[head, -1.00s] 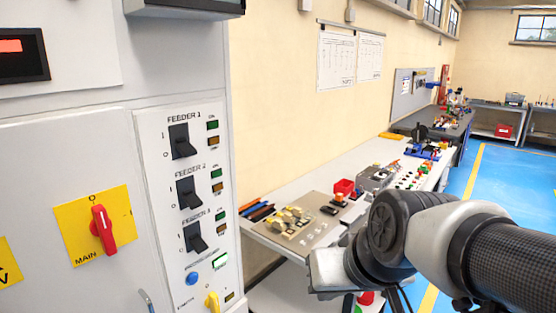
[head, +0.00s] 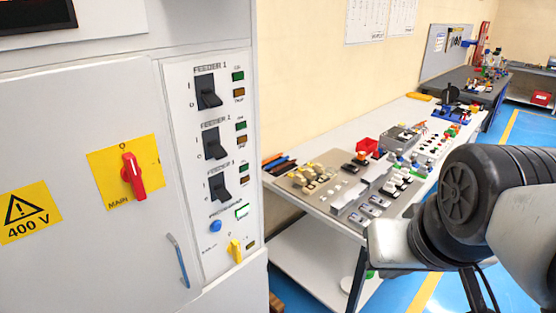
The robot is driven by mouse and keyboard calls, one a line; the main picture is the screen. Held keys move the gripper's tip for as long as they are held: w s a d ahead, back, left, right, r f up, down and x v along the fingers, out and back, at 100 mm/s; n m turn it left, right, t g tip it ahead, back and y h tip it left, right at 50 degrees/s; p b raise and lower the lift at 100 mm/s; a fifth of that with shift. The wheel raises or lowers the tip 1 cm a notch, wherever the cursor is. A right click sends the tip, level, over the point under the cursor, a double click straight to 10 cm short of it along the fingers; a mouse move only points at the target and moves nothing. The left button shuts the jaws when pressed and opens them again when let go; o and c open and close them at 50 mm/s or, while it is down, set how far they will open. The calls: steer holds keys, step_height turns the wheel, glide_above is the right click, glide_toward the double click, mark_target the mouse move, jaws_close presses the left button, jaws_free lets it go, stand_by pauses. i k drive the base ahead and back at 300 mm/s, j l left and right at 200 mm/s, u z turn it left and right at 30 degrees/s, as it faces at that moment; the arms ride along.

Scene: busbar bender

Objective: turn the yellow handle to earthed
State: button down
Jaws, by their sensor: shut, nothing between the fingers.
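The yellow handle (head: 234,250) is low on the feeder panel of the grey cabinet, below the blue button (head: 215,226). It looks close to upright, slightly tilted; the small lettering around it is too blurred to read. A small dark indicator sits to its right. My arm enters from the right side of the picture, well apart from the panel. My gripper is not in view, and nothing of mine touches the handle.
The red main switch (head: 132,176) and a blue-grey door handle (head: 178,260) are left of the panel. Three black feeder switches (head: 213,143) are above. A workbench (head: 310,207) with parts and trays stands right of the cabinet. Space directly before the panel looks clear.

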mark_target(234, 248)
steer(key=u, duration=0.95)
steer(key=i+j+z, duration=0.15)
steer(key=j+z, duration=0.15)
steer(key=j, duration=0.25)
